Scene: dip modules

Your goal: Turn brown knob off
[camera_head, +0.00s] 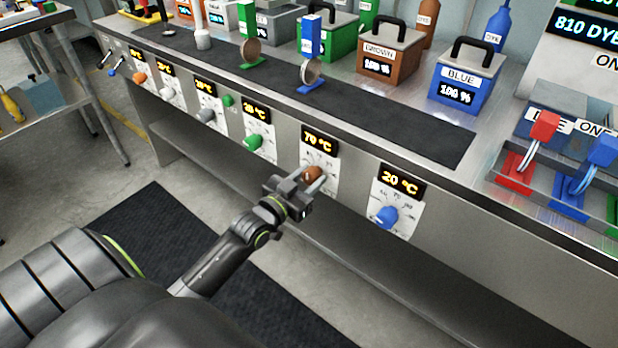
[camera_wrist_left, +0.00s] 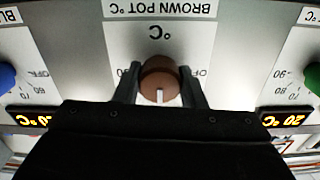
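The brown knob (camera_head: 313,173) sits on a white dial plate on the counter's front panel, below a display reading 70 °C. In the left wrist view the knob (camera_wrist_left: 160,78) appears upside down under a "BROWN POT °C" label, its pale pointer line towards the display side. My left gripper (camera_head: 312,180) reaches it from the front, one finger on each side. In the left wrist view the fingers (camera_wrist_left: 161,84) appear to touch the knob's sides. The gripper body hides the brown display there. My right gripper is not in view.
The blue knob (camera_head: 385,215), at 20 °C, is to the right, and the green knob (camera_head: 253,141) to the left. The brown pot (camera_head: 388,62) and blue pot (camera_head: 463,85) stand on the counter. A shelf (camera_head: 400,300) runs below the panel.

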